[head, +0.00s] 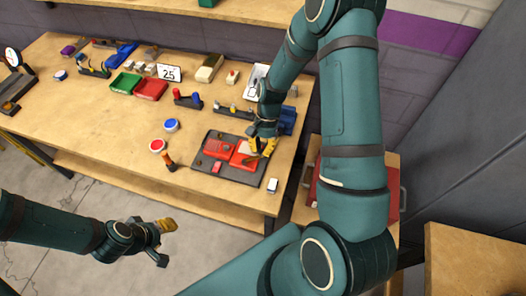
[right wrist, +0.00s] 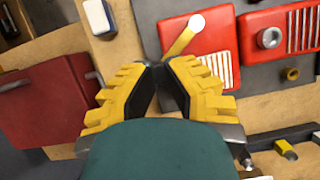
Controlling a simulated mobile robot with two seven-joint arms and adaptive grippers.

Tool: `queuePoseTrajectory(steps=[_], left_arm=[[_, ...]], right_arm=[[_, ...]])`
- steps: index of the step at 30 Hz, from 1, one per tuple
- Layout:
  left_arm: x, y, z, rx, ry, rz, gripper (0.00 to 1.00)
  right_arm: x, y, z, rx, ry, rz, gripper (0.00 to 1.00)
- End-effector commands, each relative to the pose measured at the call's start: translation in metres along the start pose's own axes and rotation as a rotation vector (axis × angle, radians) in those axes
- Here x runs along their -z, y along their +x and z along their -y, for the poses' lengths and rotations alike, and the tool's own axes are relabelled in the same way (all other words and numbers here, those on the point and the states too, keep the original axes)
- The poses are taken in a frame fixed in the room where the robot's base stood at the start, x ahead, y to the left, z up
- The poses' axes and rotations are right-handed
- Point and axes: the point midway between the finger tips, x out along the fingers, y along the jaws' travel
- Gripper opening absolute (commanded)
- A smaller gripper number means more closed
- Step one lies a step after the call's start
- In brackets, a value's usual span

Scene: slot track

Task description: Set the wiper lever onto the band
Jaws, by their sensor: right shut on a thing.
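The wiper lever (right wrist: 185,37), a yellow rod with a pale round end, shows just beyond my right fingertips in the right wrist view, over a red plate with a white striped patch. My right gripper (right wrist: 163,78) is shut on its near end, which the fingers hide. In the head view my right gripper (head: 261,150) is over the right part of the dark board (head: 235,174). The striped patch (right wrist: 218,68) may be the band; whether the lever touches it I cannot tell. My left gripper (head: 168,243) is open and empty, off the table's front.
Another red plate with a round knob (right wrist: 269,38) is on the board. A white block (head: 272,186) lies by the table edge. A screwdriver-like tool (head: 169,163) and red and blue discs (head: 158,146) are left of the board. A red box (right wrist: 45,100) stands beyond the table's edge.

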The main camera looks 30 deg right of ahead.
Motion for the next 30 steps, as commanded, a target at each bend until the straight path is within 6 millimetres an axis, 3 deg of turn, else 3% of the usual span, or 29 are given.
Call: queuePoseTrajectory(steps=[18,30], left_arm=[[-0.001,0.008,0.003,0.002,-0.001,0.000,0.47],[-0.002,0.013,0.004,0.003,-0.001,0.000,0.47]], right_arm=[[0.014,-0.002,0.032,-0.223,-0.533,0.002,0.00],[0.014,-0.003,0.047,-0.319,-0.766,0.003,0.00]])
